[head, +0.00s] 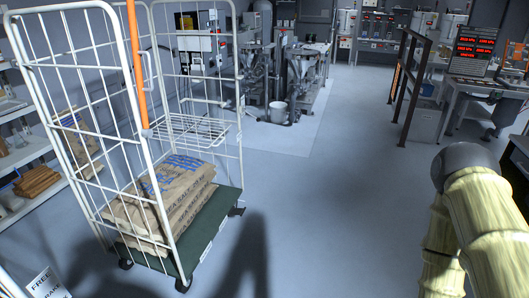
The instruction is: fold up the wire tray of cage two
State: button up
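A white wire roll cage (77,130) on a green base (204,237) stands at the left. No number is legible on it, so I cannot tell whether it is cage two. Its wire tray (190,131) sticks out roughly level inside the cage, at about mid-height, above several stacked paper salt sacks (165,195). The tray looks empty. My arm shows at the right edge in a pale yellow sleeve with a grey joint, well apart from the cage. My gripper is out of view.
An orange upright bar (137,65) runs along the cage's front. Shelves (30,155) stand behind it at the left. A sign (48,283) is at the bottom left. Dark railings (407,85) and a desk with a red display (473,48) are at the right. The middle floor (310,200) is clear.

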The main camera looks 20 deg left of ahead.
aim_at(223, 138)
jog(key=u, duration=1.1)
jog(key=i, duration=0.85)
jog(key=u, duration=0.4)
jog(key=i, duration=1.2)
jog(key=z, duration=0.45)
